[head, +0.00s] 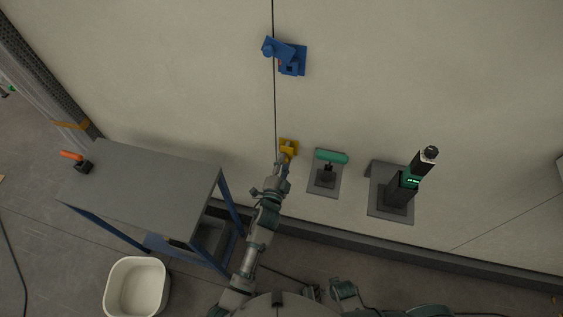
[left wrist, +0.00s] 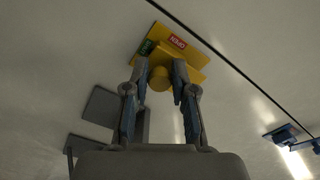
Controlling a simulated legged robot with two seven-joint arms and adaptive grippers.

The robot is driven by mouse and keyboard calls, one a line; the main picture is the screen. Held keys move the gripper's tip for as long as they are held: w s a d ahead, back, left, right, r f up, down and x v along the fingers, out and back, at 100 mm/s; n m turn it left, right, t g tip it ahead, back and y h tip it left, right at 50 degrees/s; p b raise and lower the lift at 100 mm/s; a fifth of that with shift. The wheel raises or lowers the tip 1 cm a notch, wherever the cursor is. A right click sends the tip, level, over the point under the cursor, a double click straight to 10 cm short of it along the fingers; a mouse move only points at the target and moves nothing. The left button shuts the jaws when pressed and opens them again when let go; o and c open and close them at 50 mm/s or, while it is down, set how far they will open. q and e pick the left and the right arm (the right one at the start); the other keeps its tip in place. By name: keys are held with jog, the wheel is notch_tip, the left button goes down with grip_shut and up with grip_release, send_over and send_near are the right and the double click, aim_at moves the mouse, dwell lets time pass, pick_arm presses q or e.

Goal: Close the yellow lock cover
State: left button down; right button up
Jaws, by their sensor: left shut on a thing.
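The yellow lock cover (head: 289,145) is on the pale wall beside the dark vertical seam, right at the end of my left arm. In the left wrist view the yellow cover (left wrist: 188,47) shows a red label and a green label on its plate, with a round yellow knob (left wrist: 159,79) sticking out. My left gripper (head: 284,160) is at the cover. In the left wrist view its two fingers (left wrist: 160,70) stand either side of the knob, shut on it. The fingers hide part of the cover. My right gripper does not show.
A blue lock piece (head: 290,60) sits higher on the seam. Right of the yellow cover are a green-handled lever (head: 331,157) and a black device with a green display (head: 405,180). A grey table (head: 150,185) with an orange-handled item (head: 76,160) and a white bin (head: 136,287) stand left.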

pick_arm(q)
jog(key=shift+d+r+n, duration=0.3)
jog(key=shift+d+r, duration=0.05)
jog(key=shift+r, duration=0.1)
jog(key=c, duration=0.9)
grip_release()
jog(key=shift+s, duration=0.1)
jog(key=shift+c, duration=0.2)
jog(key=shift+s+d+f, duration=0.1)
jog(key=shift+d+f, duration=0.05)
jog(key=shift+d, duration=0.05)
jog(key=shift+f, duration=0.1)
jog(key=shift+a+f, duration=0.1)
jog(key=v, duration=1.1)
jog(key=shift+s, duration=0.4)
